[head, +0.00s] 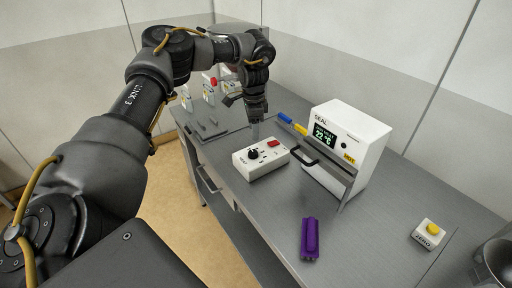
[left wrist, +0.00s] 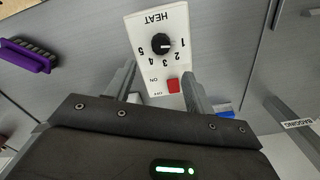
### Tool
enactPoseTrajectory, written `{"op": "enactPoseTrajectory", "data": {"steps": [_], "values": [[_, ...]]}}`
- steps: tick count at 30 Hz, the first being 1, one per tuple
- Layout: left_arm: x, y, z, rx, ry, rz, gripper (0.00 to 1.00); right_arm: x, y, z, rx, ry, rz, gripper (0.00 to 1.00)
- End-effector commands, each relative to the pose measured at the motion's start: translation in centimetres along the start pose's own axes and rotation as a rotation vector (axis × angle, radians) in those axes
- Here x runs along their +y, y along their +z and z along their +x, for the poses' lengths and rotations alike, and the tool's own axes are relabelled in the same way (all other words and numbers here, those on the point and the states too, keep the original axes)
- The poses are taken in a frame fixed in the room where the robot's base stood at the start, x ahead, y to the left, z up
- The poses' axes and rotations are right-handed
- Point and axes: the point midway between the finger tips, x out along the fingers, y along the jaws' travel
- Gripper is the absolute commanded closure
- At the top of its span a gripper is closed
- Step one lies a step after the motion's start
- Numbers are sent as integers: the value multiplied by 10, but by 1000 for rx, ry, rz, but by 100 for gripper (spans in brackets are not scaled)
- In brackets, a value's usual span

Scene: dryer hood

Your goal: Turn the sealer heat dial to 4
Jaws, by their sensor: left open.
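The white heat control box (head: 261,160) lies on the grey bench, with a black dial (head: 252,154) and a red switch (head: 273,143). In the left wrist view the dial (left wrist: 161,43) shows with the word HEAT and numbers 1 to 5; its pale mark seems to point near 1. The red switch (left wrist: 173,86) has ON and OFF labels. My left gripper (head: 256,132) is open and empty, pointing down above the back edge of the box. Its fingers (left wrist: 160,88) lie either side of the switch end in the wrist view, with the dial beyond. My right gripper is out of view.
The white sealer (head: 368,143), reading 22 °C, stands right of the box, with a dark handle bar (head: 322,162). Blue and yellow handles (head: 293,124) lie behind. A purple object (head: 310,238) lies in front; a yellow-button ZERO box (head: 429,234) is at right. Bench between is clear.

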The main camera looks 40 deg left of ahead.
Motion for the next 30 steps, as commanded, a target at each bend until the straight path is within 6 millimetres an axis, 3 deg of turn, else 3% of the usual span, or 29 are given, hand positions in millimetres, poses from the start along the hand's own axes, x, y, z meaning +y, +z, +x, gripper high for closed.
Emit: {"op": "enactPoseTrajectory", "data": {"steps": [5, 15, 21, 29, 30], "values": [[1, 3, 29, -5, 4, -1, 47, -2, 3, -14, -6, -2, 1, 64], [1, 0, 85, -4, 2, 2, 47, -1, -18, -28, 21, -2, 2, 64], [1, -2, 98, -1, 1, 4, 47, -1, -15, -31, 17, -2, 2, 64], [1, -2, 99, -1, 1, 4, 47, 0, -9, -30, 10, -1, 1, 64], [1, -2, 99, -1, 1, 4, 52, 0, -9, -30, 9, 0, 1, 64]]}}
